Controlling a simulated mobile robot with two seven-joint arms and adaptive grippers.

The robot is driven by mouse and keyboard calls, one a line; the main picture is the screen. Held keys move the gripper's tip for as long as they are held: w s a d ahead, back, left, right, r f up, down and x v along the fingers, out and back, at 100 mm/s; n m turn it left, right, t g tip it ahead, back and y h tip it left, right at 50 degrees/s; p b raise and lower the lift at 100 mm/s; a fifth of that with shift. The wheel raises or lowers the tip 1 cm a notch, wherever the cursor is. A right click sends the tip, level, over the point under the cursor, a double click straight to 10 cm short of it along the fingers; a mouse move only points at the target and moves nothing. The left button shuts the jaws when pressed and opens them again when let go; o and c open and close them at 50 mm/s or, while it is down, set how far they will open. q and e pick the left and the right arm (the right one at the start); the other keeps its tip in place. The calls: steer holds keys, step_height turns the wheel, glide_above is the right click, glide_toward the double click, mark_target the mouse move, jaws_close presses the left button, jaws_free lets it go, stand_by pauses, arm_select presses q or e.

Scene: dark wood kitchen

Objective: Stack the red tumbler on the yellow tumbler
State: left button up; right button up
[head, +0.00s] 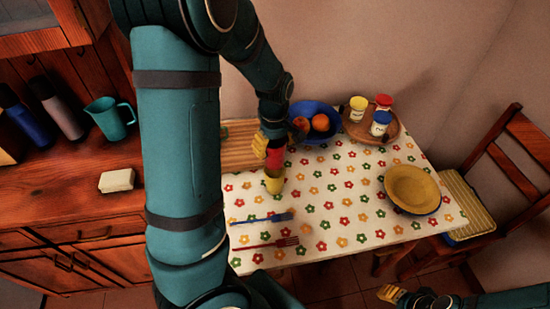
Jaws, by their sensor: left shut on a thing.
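The red tumbler (275,159) is in the jaws of my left gripper (265,146), which is shut on it. The yellow tumbler (273,184) stands upright on the flowered tablecloth, directly below the red one in the head view. The red tumbler's lower end meets the yellow tumbler's rim in the picture; I cannot tell whether it rests in it or hovers just above. The gripper and arm hide part of the red tumbler. My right gripper (390,293) shows at the bottom right, away from the table; its jaw opening is unclear.
A blue bowl of fruit (312,134) stands behind and right of the tumblers. A round wooden tray (358,133) holds several small jars. A yellow bowl (411,187) is at the right. A blue fork (262,218) and a red fork (268,244) lie in front.

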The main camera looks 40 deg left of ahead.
mark_target(275, 157)
arm_select(q)
step_height(275, 157, down, 4)
steer(key=shift+r+b, duration=0.15)
steer(key=shift+b, duration=0.4)
steer(key=shift+r, duration=0.1)
steer(key=shift+f, duration=0.55)
steer(key=shift+f+b, duration=0.1)
steer(key=shift+b, duration=0.2)
steer(key=o, duration=1.2)
steer(key=shift+c, duration=0.2)
